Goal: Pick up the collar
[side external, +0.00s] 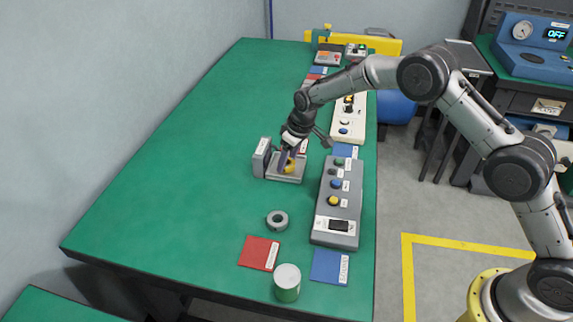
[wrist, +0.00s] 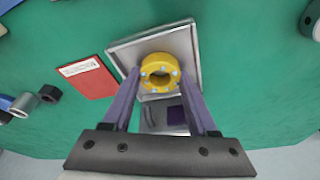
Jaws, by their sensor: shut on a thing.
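The collar is a thick yellow ring with pale bolt heads on its face (wrist: 159,71); in the side view part of it (side external: 290,168) shows at my gripper's tip. My gripper (wrist: 161,74) has its two purple fingers on either side of the ring, shut on it. In the side view my gripper (side external: 289,157) points down at a small grey fixture (side external: 272,172) with an upright block at its left. The collar is over the fixture's square tray (wrist: 124,52); I cannot tell whether it rests on it or is just above it.
A grey control box (side external: 339,190) with coloured buttons stands close at the right. A loose grey ring (side external: 268,220), a red pad (side external: 259,253), a blue pad (side external: 329,267) and a white-lidded green can (side external: 287,287) lie nearer the front. The green table's left side (side external: 170,190) is clear.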

